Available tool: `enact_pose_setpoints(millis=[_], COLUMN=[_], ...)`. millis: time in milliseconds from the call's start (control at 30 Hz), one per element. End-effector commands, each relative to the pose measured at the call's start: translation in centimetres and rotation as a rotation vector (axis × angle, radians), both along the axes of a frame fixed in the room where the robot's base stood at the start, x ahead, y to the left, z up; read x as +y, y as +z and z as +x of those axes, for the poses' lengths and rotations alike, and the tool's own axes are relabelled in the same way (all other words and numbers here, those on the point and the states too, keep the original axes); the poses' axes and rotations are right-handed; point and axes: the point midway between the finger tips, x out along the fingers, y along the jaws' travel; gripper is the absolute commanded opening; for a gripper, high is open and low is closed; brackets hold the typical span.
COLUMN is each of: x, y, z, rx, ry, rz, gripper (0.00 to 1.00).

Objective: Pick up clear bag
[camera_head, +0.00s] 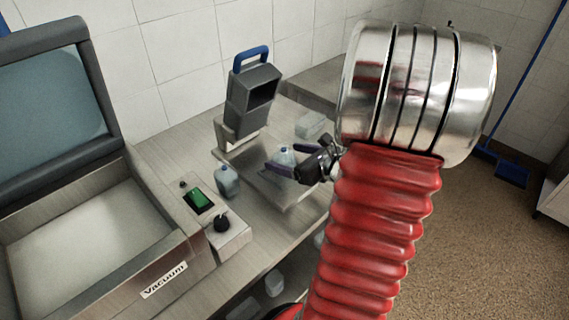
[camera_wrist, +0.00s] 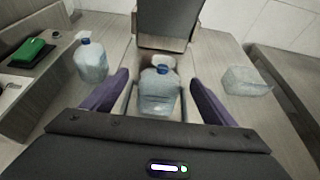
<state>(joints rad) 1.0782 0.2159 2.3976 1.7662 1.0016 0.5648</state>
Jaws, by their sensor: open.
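My gripper (camera_head: 287,158) is open over the metal scale plate, and its purple fingers (camera_wrist: 160,84) show in the wrist view. A clear jug with a blue cap (camera_wrist: 160,95) stands on the plate between the fingers, with visible gaps on both sides; it also shows in the head view (camera_head: 284,156). A clear, box-shaped, bag-like item (camera_wrist: 246,81) lies on the counter to the right of the fingers.
A second blue-capped jug (camera_wrist: 90,61) stands left of the scale. The scale's grey display (camera_head: 252,90) rises behind the plate. A tiled wall is behind; the counter ends at right.

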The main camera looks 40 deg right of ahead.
Motion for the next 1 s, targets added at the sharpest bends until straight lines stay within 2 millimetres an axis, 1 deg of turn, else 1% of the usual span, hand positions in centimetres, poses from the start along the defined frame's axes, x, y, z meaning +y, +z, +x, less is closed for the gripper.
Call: enact_pose_setpoints(millis=[33,100,200,767,1000], x=[0.1,0.1,0.1,0.1,0.1], y=[-0.3,-0.6,-0.8,-0.8,-0.8], z=[0.7,1.4,1.9,2.0,2.0], rx=[0.0,0.0,0.0,0.0,0.0], ry=[0.002,0.003,0.001,0.001,0.001], rz=[0.001,0.0,0.002,0.0,0.0], gripper=[0.8,0.8,0.8,0.8,0.63])
